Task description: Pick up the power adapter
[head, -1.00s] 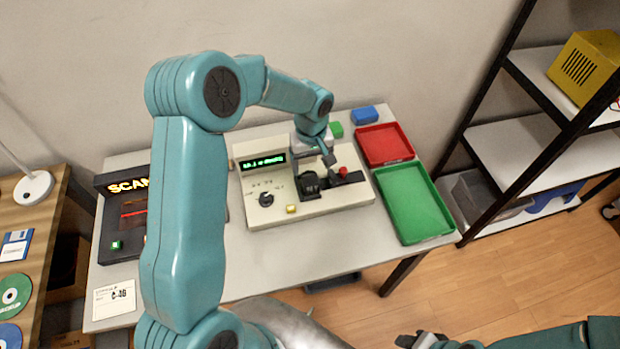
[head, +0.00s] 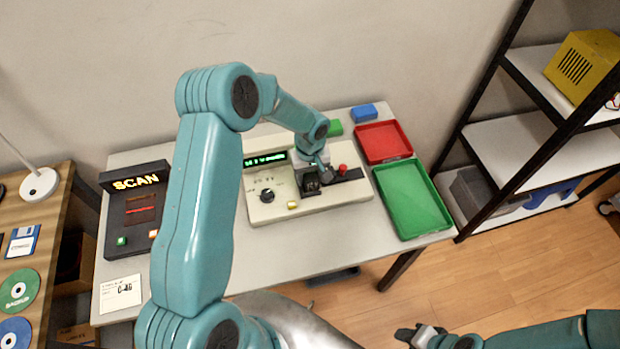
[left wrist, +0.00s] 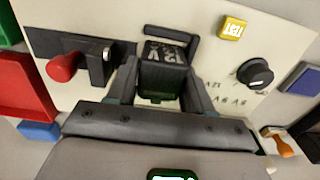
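The power adapter (head: 311,184) is a small black block on the front right part of the beige tester. In the left wrist view the adapter (left wrist: 163,62) shows a white "12 V" mark. My left gripper (head: 322,165) is down at the adapter from behind. In the left wrist view its two fingers (left wrist: 162,85) stand on either side of the adapter, close to its sides, with a narrow gap seeming to show. Firm contact is not visible. My right gripper (head: 418,334) is low at the bottom edge, away from the table; its opening is unclear.
The beige tester (head: 334,208) has a black knob, a yellow button and a red-knobbed lever (left wrist: 62,67) beside the adapter. A red tray (head: 383,142) and a green tray (head: 412,200) lie to the right, both empty. A scanner (head: 136,207) stands left; a shelf rack stands right.

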